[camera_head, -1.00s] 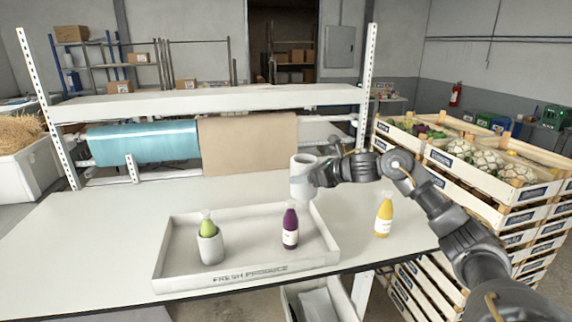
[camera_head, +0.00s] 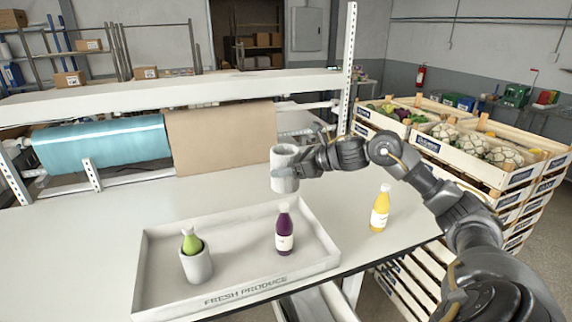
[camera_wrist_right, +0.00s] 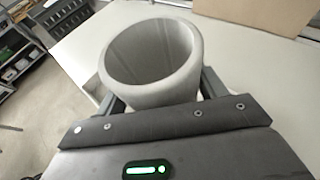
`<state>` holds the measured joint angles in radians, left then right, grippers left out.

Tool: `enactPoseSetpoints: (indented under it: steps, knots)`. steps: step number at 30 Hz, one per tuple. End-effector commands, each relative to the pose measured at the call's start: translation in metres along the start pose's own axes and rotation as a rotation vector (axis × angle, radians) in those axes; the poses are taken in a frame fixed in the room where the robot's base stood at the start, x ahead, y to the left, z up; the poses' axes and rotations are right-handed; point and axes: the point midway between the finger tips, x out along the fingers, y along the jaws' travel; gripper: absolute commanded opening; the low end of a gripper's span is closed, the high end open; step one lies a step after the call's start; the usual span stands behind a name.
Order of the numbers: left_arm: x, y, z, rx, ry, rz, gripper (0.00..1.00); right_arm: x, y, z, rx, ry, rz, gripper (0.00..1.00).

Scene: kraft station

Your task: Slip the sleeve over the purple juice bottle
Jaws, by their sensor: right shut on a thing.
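The purple juice bottle (camera_head: 284,230) stands upright in the right part of the white tray (camera_head: 150,278), with no sleeve around it. My right gripper (camera_head: 290,172) is shut on a pale grey, hollow cylindrical sleeve (camera_head: 283,170). The sleeve is held above and behind the bottle, clear of it. In the right wrist view the sleeve (camera_wrist_right: 150,62) shows its open round mouth between the fingers, and it is empty inside. A green bottle (camera_head: 191,240) stands inside another grey sleeve (camera_head: 197,265) in the left part of the tray. My left gripper is not in view.
A yellow bottle (camera_head: 380,208) stands on the white table (camera_head: 75,245), right of the tray. A shelf (camera_head: 180,95) with a teal roll (camera_head: 100,145) and a brown paper roll (camera_head: 222,138) is behind. Stacked produce crates (camera_head: 470,155) stand at the right.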

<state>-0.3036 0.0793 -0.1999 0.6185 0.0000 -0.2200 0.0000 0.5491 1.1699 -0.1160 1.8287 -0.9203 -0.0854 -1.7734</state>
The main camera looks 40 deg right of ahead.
Motion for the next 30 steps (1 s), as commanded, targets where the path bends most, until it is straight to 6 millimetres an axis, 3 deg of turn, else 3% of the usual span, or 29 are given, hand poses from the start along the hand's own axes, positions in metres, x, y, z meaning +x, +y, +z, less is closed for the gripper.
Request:
enactPoseSetpoints:
  steps: [5,16,30]
  knots:
    - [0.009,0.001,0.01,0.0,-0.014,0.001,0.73,0.007,0.001,-0.011,0.001,-0.001,0.003,0.61]
    - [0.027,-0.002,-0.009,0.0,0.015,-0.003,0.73,0.015,0.0,-0.038,0.001,0.0,-0.002,0.61]
    - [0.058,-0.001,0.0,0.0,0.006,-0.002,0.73,0.028,0.0,-0.07,0.001,-0.001,-0.003,0.61]
